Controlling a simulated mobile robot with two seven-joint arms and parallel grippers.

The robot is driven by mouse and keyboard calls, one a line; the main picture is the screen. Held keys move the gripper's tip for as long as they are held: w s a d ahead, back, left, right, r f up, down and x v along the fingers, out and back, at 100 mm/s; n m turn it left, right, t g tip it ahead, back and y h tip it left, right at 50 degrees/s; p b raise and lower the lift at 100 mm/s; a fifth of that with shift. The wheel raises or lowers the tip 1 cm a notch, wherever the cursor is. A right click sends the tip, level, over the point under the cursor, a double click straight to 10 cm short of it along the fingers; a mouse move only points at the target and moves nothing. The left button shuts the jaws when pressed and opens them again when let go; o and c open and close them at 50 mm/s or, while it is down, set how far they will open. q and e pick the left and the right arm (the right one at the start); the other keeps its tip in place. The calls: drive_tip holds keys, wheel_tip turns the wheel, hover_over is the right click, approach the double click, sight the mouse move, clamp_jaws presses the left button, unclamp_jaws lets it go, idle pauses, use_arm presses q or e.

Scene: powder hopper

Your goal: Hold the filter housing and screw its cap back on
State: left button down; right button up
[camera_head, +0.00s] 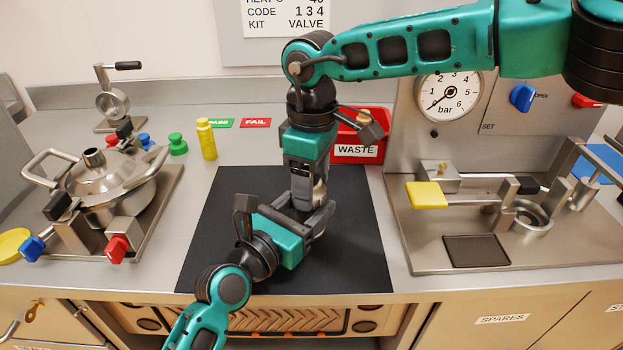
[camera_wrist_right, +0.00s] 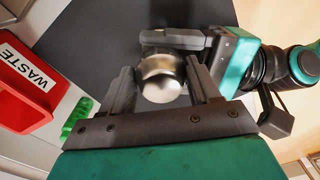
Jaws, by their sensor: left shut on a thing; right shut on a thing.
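My left gripper (camera_head: 318,212) comes in low from the left over the black mat and is shut on the steel filter housing, mostly hidden between its fingers. My right gripper (camera_head: 308,188) points down from above, directly over the left one, and is shut on the cap. A strip of bare steel (camera_head: 320,190) shows beside its fingers. In the right wrist view, a round shiny steel cap (camera_wrist_right: 163,82) sits between the right fingers, with a left finger (camera_wrist_right: 172,39) close by it. Cap and housing look in line, but I cannot tell whether they touch.
The black mat (camera_head: 225,240) is otherwise clear. A red waste bin (camera_head: 377,153) stands behind it at right. A yellow bottle (camera_head: 207,140) and green weight-like piece (camera_head: 177,145) stand back left. A steel hopper vessel (camera_head: 105,185) is left; a gauge panel fixture (camera_head: 430,240) is right.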

drive_tip(key=shift+s+a, duration=0.1)
drive_tip(key=o, duration=1.1)
drive_tip(key=shift+c, duration=0.2)
drive_tip(key=shift+r, duration=2.3)
